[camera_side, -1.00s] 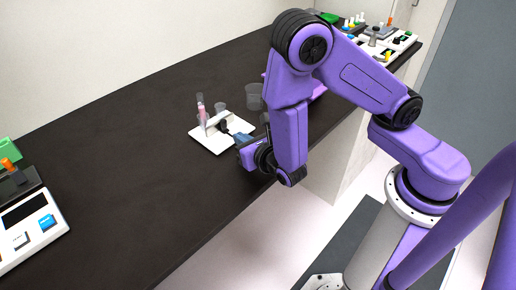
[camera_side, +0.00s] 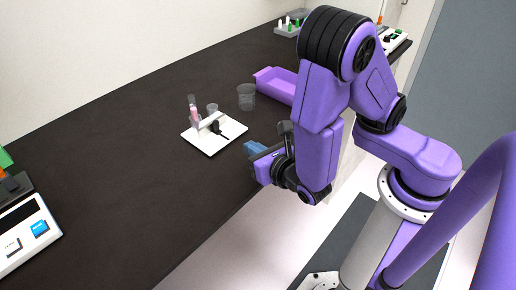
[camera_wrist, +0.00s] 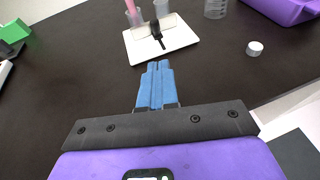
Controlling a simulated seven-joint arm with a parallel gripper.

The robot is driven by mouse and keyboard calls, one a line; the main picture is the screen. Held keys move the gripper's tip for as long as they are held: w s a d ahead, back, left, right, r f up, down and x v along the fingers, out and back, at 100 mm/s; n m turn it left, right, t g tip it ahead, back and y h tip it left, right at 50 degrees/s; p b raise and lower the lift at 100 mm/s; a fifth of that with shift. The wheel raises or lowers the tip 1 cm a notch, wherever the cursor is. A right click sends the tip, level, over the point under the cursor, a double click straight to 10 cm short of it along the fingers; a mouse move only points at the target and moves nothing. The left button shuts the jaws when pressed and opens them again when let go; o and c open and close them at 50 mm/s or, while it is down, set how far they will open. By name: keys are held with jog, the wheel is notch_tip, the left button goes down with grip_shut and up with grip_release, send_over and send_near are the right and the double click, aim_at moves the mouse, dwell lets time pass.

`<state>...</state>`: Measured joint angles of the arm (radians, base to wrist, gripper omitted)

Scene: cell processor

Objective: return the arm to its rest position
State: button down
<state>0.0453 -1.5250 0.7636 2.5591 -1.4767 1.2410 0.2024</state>
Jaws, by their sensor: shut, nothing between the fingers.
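My gripper (camera_side: 251,147) has blue fingers and hangs above the front edge of the dark bench, to the right of a small white stand. In the wrist view my gripper (camera_wrist: 158,66) shows its two blue fingers pressed together with nothing between them. The white stand (camera_side: 205,143) holds a tube with pink contents (camera_side: 194,113), a clear cup (camera_side: 212,109) and a small black part (camera_side: 217,128). The stand also shows just ahead of the fingertips in the wrist view (camera_wrist: 175,42), apart from them.
A clear beaker (camera_side: 247,98) and a purple tray (camera_side: 276,85) stand farther back. A small white cap (camera_wrist: 254,48) lies on the bench (camera_side: 120,170). A device with a blue button (camera_side: 30,235) sits at the far left. The bench's left middle is clear.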

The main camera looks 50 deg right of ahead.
jog(key=s+d+r+m+g+h, duration=0.4)
jog(key=s+d+m+g, duration=0.3)
jog(key=d+m, duration=0.45)
jog(key=s+a+r+m+g+y, duration=0.2)
jog(key=s+r+m+g+y, duration=0.3)
jog(key=s+m, duration=0.4)
jog(key=s+g+y, duration=0.1)
jog(key=y, duration=0.1)
jog(key=shift+a+g+y, duration=0.15)
jog(key=shift+g+y, duration=0.25)
